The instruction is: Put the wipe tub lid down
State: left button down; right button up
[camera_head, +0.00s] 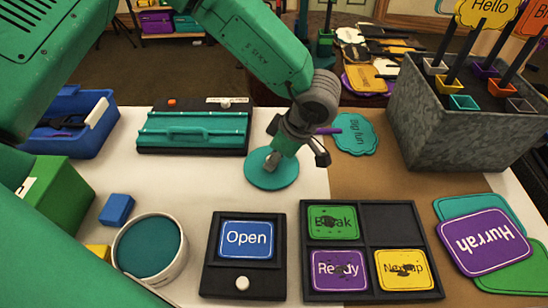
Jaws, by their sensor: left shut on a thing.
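The round teal lid (272,178) is flat, at or just above the white part of the table near the middle. My left gripper (282,155) points down over it and is shut on it, probably by a small part at its centre that the fingers hide. I cannot tell whether the lid touches the table. The round white-rimmed tub (183,262) stands at the lower left, with a teal surface inside its rim. My right gripper is not in view.
A black tray with a teal handled tool (192,130) lies behind left. An "Open" sign holder (246,240) and a compartment tray (395,216) stand in front. A "Big fun" sign (354,134) and a grey planter (450,135) are right. White table left of the lid is clear.

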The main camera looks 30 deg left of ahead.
pick_arm(q)
jog(key=c, duration=1.6)
grip_release()
jog(key=shift+d, duration=0.1)
jog(key=shift+o, duration=1.3)
jog(key=shift+d, duration=0.15)
jog(key=shift+r, duration=0.25)
jog(key=p+v, duration=0.2)
jog(key=v, duration=0.9)
jog(key=shift+r, duration=0.3)
jog(key=shift+d, duration=0.1)
